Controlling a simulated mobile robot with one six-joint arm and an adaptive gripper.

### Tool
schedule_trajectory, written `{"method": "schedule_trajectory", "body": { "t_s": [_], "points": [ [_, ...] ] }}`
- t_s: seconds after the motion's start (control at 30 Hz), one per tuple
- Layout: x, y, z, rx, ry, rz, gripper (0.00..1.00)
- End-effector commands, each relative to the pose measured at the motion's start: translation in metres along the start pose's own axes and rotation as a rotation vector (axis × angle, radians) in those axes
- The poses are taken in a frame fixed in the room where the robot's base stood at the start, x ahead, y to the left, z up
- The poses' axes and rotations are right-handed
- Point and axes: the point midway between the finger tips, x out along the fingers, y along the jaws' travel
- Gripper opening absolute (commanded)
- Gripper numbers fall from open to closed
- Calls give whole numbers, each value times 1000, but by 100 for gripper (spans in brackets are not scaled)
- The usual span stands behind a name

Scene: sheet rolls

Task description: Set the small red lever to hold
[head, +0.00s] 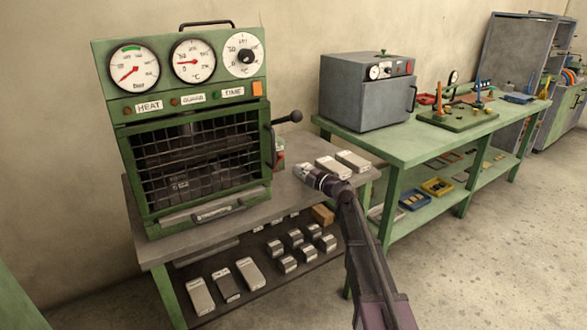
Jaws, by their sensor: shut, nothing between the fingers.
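The green press (105,180) stands on the near table, with gauges on top and a barred guard at the front. A small red part (280,157), which looks like the small red lever, shows at the press's lower right side, next to a small green box. Its setting is too small to read. My gripper (300,171) is shut and empty, just right of and slightly below the red part in the picture. I cannot tell whether they touch. My arm comes up from the lower right.
A black-knobbed handle (294,117) sticks out right of the press, above the red part. Pale blocks (333,167) lie on the tabletop right of my gripper. A grey oven (360,95) stands on the green bench (425,140) behind. Several blocks fill the lower shelf (265,275).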

Motion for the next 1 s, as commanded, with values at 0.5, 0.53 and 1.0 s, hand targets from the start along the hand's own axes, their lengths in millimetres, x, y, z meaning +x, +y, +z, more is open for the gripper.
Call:
{"method": "schedule_trajectory", "body": {
  "t_s": [0.5, 0.53, 1.0],
  "points": [
    [-4, 0, 1, 1, -2, 2, 0],
    [-5, 0, 1, 3, -5, 4, 0],
    [-45, 22, 34, 144, -301, 164, 0]
  ]
}}
